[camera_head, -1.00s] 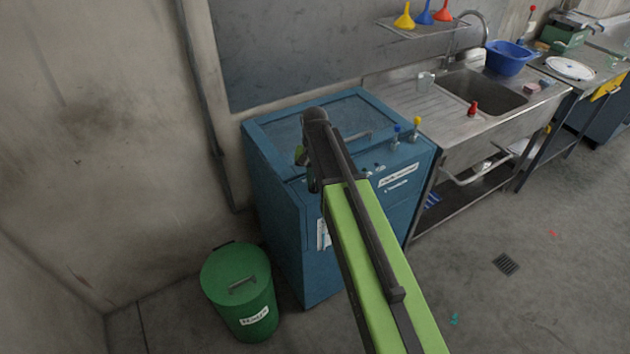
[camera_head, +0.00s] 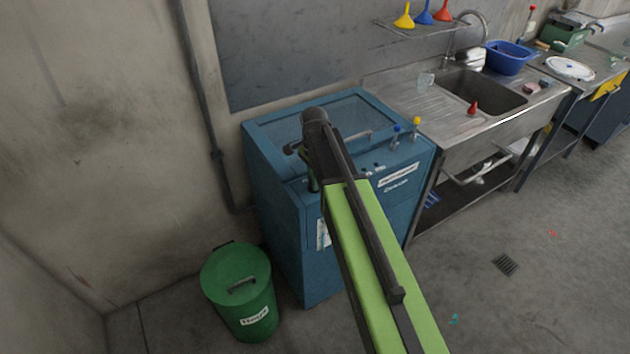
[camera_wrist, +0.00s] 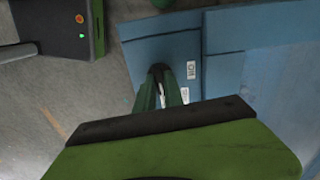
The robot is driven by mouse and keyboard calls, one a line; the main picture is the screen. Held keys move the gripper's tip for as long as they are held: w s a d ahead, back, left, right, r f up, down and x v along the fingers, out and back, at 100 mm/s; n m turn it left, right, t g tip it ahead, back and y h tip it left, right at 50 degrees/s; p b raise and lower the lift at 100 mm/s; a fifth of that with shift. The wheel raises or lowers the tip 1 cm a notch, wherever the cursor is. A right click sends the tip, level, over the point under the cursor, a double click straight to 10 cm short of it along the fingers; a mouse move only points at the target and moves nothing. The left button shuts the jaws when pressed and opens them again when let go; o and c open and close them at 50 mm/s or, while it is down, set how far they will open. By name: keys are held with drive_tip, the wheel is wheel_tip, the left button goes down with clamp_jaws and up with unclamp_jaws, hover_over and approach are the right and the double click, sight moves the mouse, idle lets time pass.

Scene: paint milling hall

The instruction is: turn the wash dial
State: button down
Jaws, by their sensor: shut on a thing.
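The wash dial (camera_wrist: 159,70) shows in the wrist view as a dark round knob at the edge of the blue machine's panel (camera_wrist: 148,50). My gripper (camera_wrist: 160,84) comes up from below in that view. Its two green fingers are shut on the dial, and their tips hide part of it. Two small white labels (camera_wrist: 191,69) sit just right of the fingers. In the head view the blue washing machine (camera_head: 285,225) stands against the wall. My arm covers the dial there, and the fingers cannot be made out clearly.
A green lidded bin (camera_head: 238,300) stands on the floor left of the machine. Small blue- and yellow-topped valves (camera_head: 416,128) rise from the machine's right top. A steel sink (camera_head: 485,92) with a blue basin (camera_head: 508,57) adjoins it. The floor in front is open.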

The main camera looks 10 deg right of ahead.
drive_tip(key=shift+m, duration=0.5)
drive_tip(key=c, duration=1.4)
unclamp_jaws()
drive_tip(key=shift+c, duration=0.2)
drive_tip(key=shift+r, duration=0.1)
wheel_tip(320, 180, up, 17)
drive_tip(key=p, duration=1.7)
